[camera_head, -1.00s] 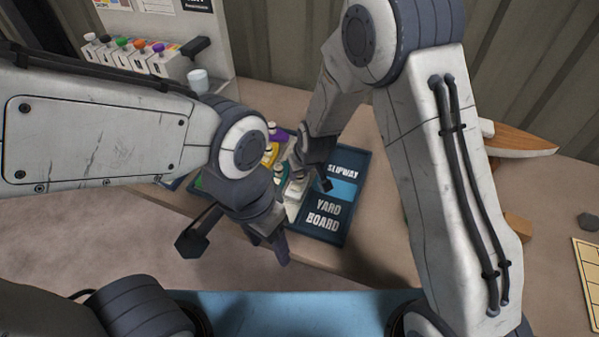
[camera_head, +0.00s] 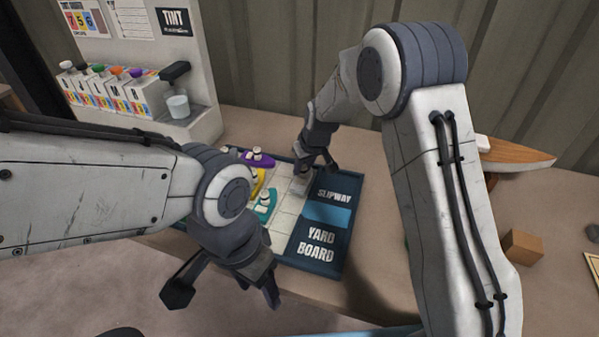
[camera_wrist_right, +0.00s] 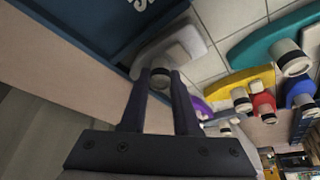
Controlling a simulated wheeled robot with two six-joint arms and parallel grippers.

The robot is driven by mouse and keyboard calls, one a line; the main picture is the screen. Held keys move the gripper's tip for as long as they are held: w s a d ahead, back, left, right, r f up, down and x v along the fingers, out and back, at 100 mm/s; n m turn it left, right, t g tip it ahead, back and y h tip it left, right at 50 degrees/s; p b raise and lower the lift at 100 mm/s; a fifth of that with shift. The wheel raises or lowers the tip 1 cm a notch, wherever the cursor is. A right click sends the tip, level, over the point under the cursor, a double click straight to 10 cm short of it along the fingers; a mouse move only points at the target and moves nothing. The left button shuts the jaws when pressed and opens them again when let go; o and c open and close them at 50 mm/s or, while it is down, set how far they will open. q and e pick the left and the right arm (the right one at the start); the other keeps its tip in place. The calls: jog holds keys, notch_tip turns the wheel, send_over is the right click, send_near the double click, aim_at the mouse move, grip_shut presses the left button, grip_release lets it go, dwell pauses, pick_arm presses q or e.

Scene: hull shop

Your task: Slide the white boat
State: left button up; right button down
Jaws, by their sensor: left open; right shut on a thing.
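The white boat (camera_wrist_right: 178,48) lies on the light grid of the yard board (camera_head: 318,268), near the board's far edge beside the SLIPWAY lettering. In the head view the white boat (camera_head: 299,184) is partly hidden by my right gripper (camera_head: 314,168). In the right wrist view my right gripper (camera_wrist_right: 160,80) is shut on the boat's round funnel. A teal boat (camera_head: 264,208), a yellow boat (camera_head: 257,186) and a purple boat (camera_head: 258,161) stand to its left on the grid. My left gripper (camera_head: 224,292) is open and empty in front of the board's left part.
A red piece (camera_wrist_right: 263,104) and a blue piece (camera_wrist_right: 299,92) also show in the wrist view. A tint dispenser (camera_head: 120,97) with a cup (camera_head: 178,106) stands behind left. A wooden block (camera_head: 522,245) and a wooden hull (camera_head: 515,154) lie right, beyond my right arm.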

jog(key=shift+w, duration=0.15)
jog(key=c, duration=0.6)
grip_release()
jog(key=shift+w+d, duration=0.1)
jog(key=shift+d, duration=0.05)
jog(key=shift+c, duration=0.2)
jog(key=v, duration=1)
jog(key=shift+r, duration=0.2)
